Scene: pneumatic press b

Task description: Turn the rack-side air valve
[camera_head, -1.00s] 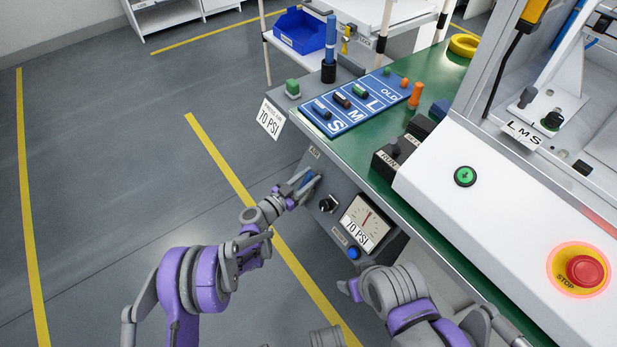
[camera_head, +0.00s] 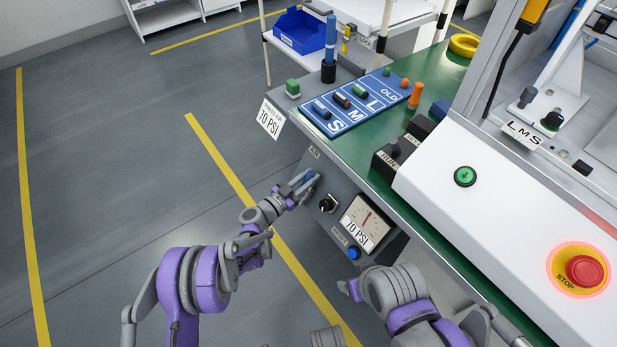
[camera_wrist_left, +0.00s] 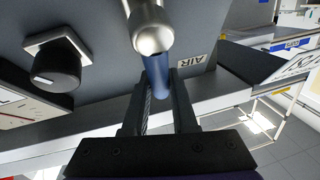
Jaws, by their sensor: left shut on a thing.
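The rack-side air valve has a blue handle (camera_wrist_left: 156,74) on a round metal stem (camera_wrist_left: 152,30), beside an AIR label (camera_wrist_left: 195,61) in the left wrist view. My left gripper (camera_wrist_left: 158,88) has its two dark fingers on either side of the blue handle and is shut on it. In the head view my left gripper (camera_head: 303,185) is at the upper left of the grey front panel (camera_head: 325,173), just below its AIR label. The fingers partly hide the handle there.
The green worktop (camera_head: 360,150) overhangs above. The floor to the left is clear.

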